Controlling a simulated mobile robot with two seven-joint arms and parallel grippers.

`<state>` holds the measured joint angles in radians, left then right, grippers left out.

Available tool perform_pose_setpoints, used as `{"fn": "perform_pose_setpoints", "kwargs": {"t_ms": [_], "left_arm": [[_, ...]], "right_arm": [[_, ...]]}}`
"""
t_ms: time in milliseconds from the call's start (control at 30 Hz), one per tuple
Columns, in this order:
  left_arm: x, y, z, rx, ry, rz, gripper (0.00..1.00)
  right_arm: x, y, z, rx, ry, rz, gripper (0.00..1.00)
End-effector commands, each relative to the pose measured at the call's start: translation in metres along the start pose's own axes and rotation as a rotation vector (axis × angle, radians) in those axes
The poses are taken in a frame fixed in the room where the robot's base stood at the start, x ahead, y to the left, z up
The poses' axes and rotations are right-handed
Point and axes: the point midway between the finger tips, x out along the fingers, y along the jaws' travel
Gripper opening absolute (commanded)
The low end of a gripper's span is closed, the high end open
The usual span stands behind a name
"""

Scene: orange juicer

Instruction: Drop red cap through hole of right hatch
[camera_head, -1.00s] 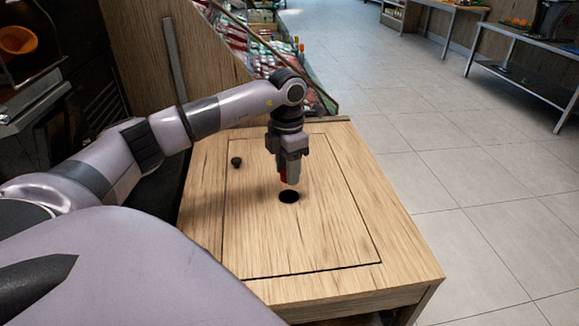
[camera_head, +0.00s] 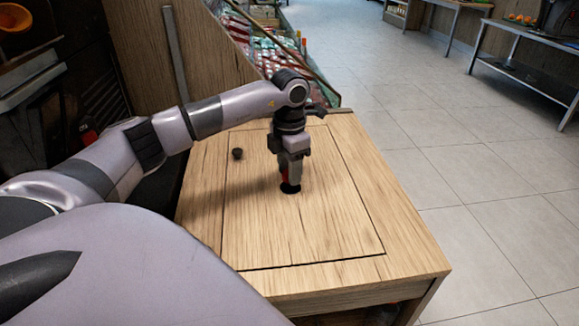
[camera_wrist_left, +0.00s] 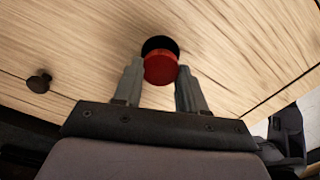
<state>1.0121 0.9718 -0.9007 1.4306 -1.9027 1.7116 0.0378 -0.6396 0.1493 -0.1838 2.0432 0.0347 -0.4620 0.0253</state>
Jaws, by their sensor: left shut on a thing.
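My left gripper (camera_head: 289,182) points down over the wooden hatch (camera_head: 330,225) and is shut on the red cap (camera_head: 284,174). The left wrist view shows the red cap (camera_wrist_left: 160,69) between the two fingertips. The round black hole (camera_head: 291,188) lies just below the fingertips in the head view. In the left wrist view the hole (camera_wrist_left: 159,44) is partly covered by the cap, which overlaps its near edge. I cannot tell whether the cap touches the hatch surface. My right gripper is not in view.
A small dark knob (camera_head: 238,154) stands on the hatch left of the gripper, and also shows in the left wrist view (camera_wrist_left: 39,82). A wooden panel (camera_head: 150,60) rises behind the counter at the left. Grey tiled floor lies open to the right.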

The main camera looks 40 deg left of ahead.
Motion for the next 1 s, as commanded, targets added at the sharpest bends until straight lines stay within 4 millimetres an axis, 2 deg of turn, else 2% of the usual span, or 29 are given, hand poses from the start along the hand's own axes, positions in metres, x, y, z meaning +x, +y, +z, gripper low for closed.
{"fn": "perform_pose_setpoints", "kwargs": {"t_ms": [1000], "left_arm": [[0.012,0.000,0.000,0.000,0.001,0.000,0.13]], "right_arm": [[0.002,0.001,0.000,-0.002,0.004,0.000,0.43]]}}
